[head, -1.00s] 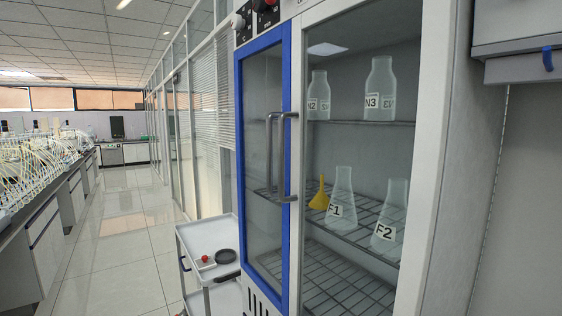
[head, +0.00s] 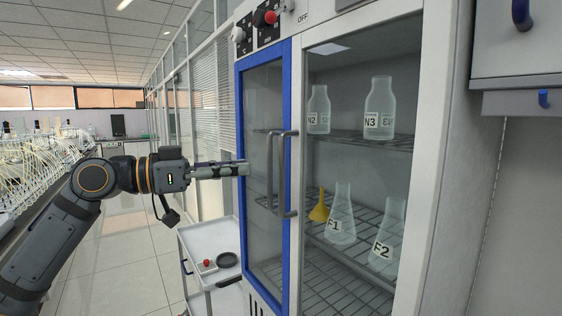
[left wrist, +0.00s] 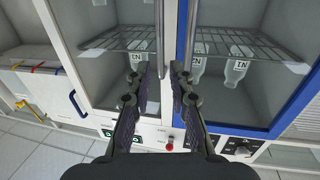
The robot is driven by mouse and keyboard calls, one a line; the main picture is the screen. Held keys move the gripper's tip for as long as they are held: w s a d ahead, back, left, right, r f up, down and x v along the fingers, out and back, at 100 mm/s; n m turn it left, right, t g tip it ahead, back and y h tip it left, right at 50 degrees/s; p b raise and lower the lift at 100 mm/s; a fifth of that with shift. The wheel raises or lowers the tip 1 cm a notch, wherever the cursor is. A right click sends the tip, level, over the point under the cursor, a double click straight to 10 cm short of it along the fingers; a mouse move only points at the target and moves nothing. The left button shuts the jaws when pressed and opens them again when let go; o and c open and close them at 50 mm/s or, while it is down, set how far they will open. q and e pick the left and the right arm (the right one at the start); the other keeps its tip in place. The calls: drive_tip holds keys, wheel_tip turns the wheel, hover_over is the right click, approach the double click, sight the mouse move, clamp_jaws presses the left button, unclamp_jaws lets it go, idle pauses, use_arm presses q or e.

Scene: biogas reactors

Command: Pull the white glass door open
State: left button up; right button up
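The white glass door (head: 297,80) is the right-hand door of a tall cabinet and looks shut. It also shows on the left in the left wrist view (left wrist: 168,60). Its grey bar handle (head: 281,175) stands upright beside the similar handle (head: 269,170) of the blue-framed door (head: 240,120). My right gripper is not in view.
Flasks and a yellow funnel (head: 320,206) stand on the cabinet's wire shelves behind the glass. A white cart (head: 197,240) with a dark round item stands low at the left. A red knob (head: 270,17) sits above the doors. The aisle at the left is clear.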

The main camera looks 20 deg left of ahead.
use_arm(q)
drive_tip(key=p+x, duration=0.8)
drive_tip(key=x, duration=0.2)
drive_tip(key=shift+p, duration=0.3)
clamp_jaws()
drive_tip(key=shift+d, duration=0.1)
